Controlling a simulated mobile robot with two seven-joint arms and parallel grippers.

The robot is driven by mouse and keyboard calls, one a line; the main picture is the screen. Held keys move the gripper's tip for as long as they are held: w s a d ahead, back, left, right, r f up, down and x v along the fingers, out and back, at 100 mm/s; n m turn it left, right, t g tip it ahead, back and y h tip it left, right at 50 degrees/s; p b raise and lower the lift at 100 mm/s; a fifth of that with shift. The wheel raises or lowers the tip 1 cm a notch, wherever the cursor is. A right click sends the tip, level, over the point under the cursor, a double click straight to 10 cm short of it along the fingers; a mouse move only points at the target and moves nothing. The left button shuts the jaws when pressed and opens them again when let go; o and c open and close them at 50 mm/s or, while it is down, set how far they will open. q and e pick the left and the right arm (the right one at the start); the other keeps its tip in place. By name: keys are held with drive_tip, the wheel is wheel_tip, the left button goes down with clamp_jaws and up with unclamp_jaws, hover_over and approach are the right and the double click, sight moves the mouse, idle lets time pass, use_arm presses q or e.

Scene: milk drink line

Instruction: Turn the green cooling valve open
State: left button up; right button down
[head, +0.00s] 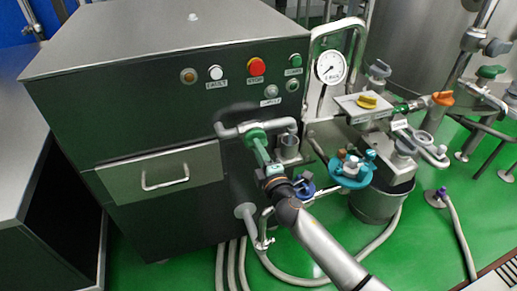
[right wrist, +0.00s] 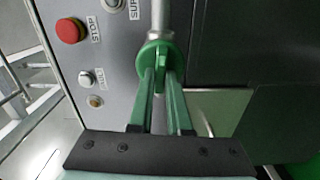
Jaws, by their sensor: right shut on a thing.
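The green cooling valve (head: 256,134) sits on a grey pipe at the front of the dark cabinet. In the right wrist view its round green hub (right wrist: 155,51) shows at the top centre, with a short green handle reaching down from it. My right gripper (head: 263,153) comes from the lower right and is shut on this handle. In the right wrist view its two fingers (right wrist: 160,80) stand on either side of the handle, just below the hub. The fingers partly hide the handle, so its exact angle is hard to tell. My left gripper is not in view.
The cabinet carries a red stop button (head: 256,67) and smaller buttons above the valve. A drawer handle (head: 165,179) is at left. A pressure gauge (head: 331,67), a yellow knob (head: 367,102), an orange valve (head: 442,98) and a blue wheel (head: 350,171) stand at right. Hoses cross the green floor.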

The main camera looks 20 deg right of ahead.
drive_tip(key=shift+n, duration=0.6)
drive_tip(key=c, duration=0.9)
unclamp_jaws()
drive_tip(key=shift+o, duration=0.2)
drive_tip(key=shift+s, duration=0.1)
drive_tip(key=s, duration=1.2)
drive_tip(key=shift+s+d, duration=0.2)
